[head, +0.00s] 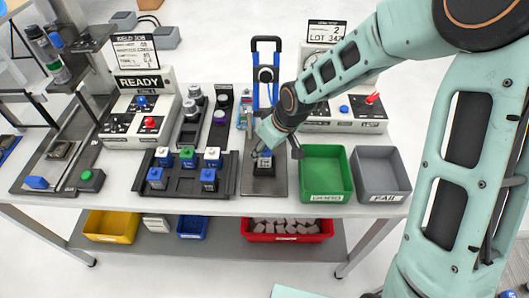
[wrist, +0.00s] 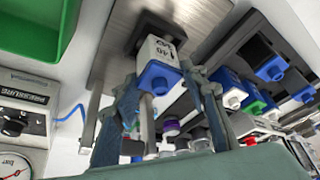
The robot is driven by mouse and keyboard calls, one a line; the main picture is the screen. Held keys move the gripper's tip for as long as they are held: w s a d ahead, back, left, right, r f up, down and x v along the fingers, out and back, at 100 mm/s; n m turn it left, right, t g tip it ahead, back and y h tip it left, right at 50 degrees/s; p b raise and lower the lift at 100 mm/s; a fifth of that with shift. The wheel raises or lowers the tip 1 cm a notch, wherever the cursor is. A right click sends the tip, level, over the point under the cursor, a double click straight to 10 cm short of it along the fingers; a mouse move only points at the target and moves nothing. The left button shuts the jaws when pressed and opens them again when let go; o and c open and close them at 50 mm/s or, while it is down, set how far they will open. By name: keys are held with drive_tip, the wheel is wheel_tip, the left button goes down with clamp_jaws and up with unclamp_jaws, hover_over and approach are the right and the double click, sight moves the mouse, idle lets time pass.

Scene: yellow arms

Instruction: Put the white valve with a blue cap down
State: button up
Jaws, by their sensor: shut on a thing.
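My gripper (head: 266,146) is over the metal plate (head: 279,183) of a blue-handled press station, pointing down. In the wrist view its two fingers (wrist: 165,98) stand on either side of the white valve with a blue cap (wrist: 160,52), shut on it. The valve's white body also shows in the head view (head: 264,162), with its cap hidden by the gripper. The valve's lower end is at a black holder (head: 264,171) on the plate. I cannot tell whether it is fully seated there.
A black tray (head: 182,186) with several white valves, with blue and green caps, lies to the left. A green bin (head: 325,170) and a grey FAIL bin (head: 381,172) stand to the right. The blue press handle (head: 266,75) rises behind my gripper.

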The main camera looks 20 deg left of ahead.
drive_tip(key=shift+f, duration=0.85)
drive_tip(key=shift+f, duration=0.15)
drive_tip(key=o, duration=1.2)
drive_tip(key=shift+c, duration=0.2)
drive_tip(key=shift+d+r, duration=0.15)
drive_tip(key=shift+r, duration=0.3)
drive_tip(key=p+v, duration=0.2)
drive_tip(key=v, duration=0.9)
drive_tip(key=shift+r, duration=0.2)
